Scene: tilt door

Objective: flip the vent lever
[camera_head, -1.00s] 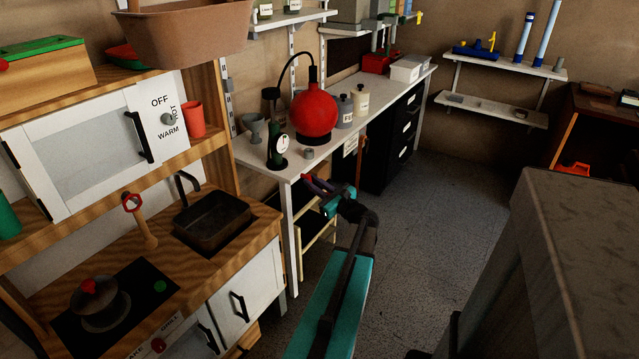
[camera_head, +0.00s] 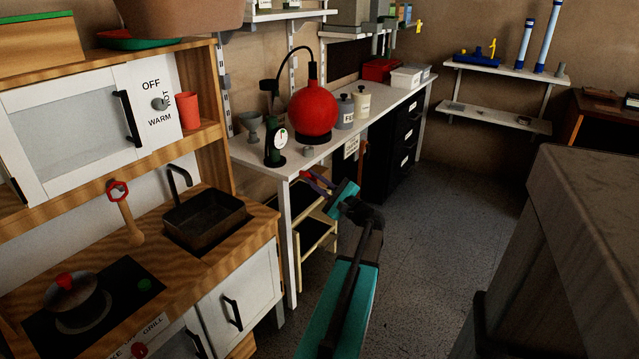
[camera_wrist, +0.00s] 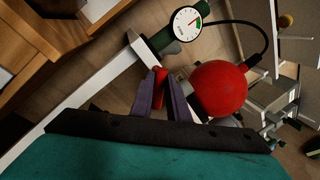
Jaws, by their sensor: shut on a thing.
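My gripper (camera_wrist: 159,76) has two dark purple fingers and is shut on a red bar-like piece (camera_wrist: 159,92), seen between them in the wrist view. This red piece seems to be the vent lever, but its base is hidden and I cannot tell how far it is turned. In the head view my gripper (camera_head: 316,181) is small, at the front edge of the white workbench (camera_head: 262,157), just below its top. Beside it stands the red round vessel (camera_head: 314,115), with a black hose and a green-based dial gauge (camera_head: 276,143).
The wooden play kitchen with its sink (camera_head: 205,219) is at left. A large grey block (camera_head: 585,235) stands at right. Grey floor (camera_head: 430,215) is open between them. Two canisters (camera_head: 346,112) and a red bin (camera_head: 381,70) are farther along the bench.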

